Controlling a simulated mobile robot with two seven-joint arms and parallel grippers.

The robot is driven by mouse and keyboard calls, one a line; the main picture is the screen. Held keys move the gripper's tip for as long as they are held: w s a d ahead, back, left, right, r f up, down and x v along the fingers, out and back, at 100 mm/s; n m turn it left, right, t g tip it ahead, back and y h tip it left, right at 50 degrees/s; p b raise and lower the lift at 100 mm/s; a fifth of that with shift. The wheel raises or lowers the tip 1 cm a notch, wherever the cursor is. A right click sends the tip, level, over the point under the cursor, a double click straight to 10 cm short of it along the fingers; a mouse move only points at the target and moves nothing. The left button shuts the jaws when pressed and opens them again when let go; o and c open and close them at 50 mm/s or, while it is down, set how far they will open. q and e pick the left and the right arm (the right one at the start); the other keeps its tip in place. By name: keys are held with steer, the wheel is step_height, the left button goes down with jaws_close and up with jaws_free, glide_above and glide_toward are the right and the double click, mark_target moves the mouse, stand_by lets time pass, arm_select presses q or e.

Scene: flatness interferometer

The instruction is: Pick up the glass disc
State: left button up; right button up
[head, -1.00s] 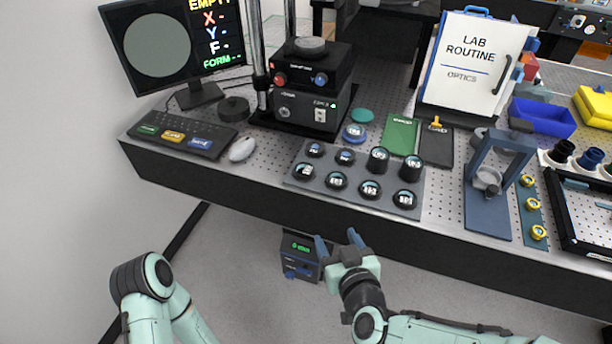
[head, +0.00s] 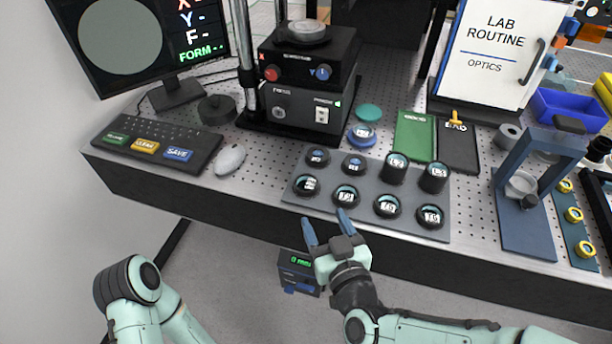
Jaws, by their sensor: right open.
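No clear glass disc can be told with certainty. A flat teal disc (head: 369,112) lies on the perforated bench, right of the black instrument. A blue-rimmed round piece with a white label (head: 362,136) lies just in front of it. Several dark-rimmed labelled round optics stand in two rows on a grey tray (head: 330,217). My right gripper (head: 328,227) is open and empty, in front of the bench edge and short of the tray. My left arm shows at lower left; its gripper is out of view.
The black instrument (head: 300,110) with its post and the monitor (head: 125,40) stand at back left. A keyboard (head: 157,145) and mouse (head: 230,159) lie at left.

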mark_target(309, 188)
steer(key=p+x, duration=0.1)
steer(key=x, duration=0.3)
steer(key=shift+w+f+p, duration=0.1)
steer(key=shift+w+p, duration=0.15)
steer(key=shift+p, duration=0.15)
steer(key=shift+x, duration=3.05)
steer(key=shift+a, duration=0.1)
steer(key=shift+c, duration=0.3)
steer(key=c, duration=0.8)
